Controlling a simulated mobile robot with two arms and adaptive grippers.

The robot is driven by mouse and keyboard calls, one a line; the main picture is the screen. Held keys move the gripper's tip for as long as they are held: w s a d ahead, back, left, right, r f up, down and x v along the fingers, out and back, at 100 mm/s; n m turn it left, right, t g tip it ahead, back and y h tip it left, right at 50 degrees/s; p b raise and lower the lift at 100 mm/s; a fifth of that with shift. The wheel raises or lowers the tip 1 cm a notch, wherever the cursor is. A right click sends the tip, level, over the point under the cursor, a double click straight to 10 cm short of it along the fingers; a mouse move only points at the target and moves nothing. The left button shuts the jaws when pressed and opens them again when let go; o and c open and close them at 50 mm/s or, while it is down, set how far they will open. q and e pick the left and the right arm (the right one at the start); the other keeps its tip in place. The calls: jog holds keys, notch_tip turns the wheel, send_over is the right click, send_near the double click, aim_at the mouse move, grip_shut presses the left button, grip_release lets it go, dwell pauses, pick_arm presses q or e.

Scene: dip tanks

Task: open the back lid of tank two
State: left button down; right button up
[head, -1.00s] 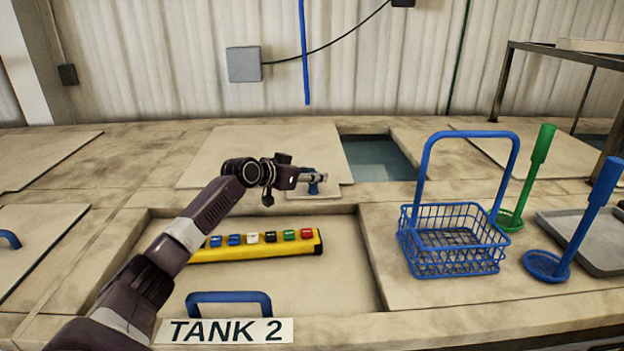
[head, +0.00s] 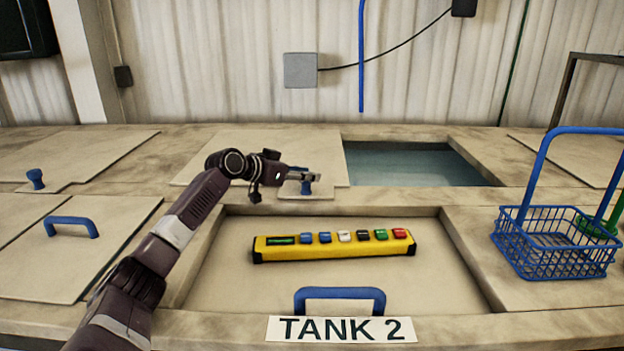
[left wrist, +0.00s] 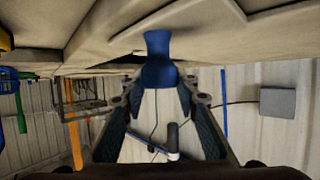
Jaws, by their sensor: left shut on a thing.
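The back lid of tank two (head: 250,152) is a flat beige panel behind the TANK 2 sign (head: 340,329). It stands slid to the left, with a wide opening showing water (head: 410,165) on its right. My left gripper (head: 303,177) is shut on the blue knob (head: 307,188) at the lid's front right corner. In the left wrist view the knob (left wrist: 158,48) sits between the fingertips (left wrist: 157,84) of that gripper. The front lid (head: 340,280) with a blue handle (head: 340,294) lies in its recess. My right gripper is not in view.
A yellow control box with coloured buttons (head: 335,246) lies on the front lid. A blue wire basket (head: 555,250) stands at the right. A neighbouring lid with a blue handle (head: 72,224) and another with a blue knob (head: 36,178) are at the left.

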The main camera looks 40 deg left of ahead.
pick_arm(q)
jog(key=shift+s+a, duration=0.15)
jog(key=shift+a, duration=0.05)
jog(key=shift+r, duration=0.1)
jog(key=c, duration=1.5)
grip_release()
jog(key=shift+o, duration=0.2)
jog(key=shift+s+r, duration=0.1)
jog(key=shift+s, duration=0.5)
jog(key=d+v, duration=0.1)
jog(key=v, duration=0.9)
jog(key=shift+s+a+r, duration=0.2)
jog(key=shift+s+a, duration=0.1)
jog(key=shift+a, duration=0.2)
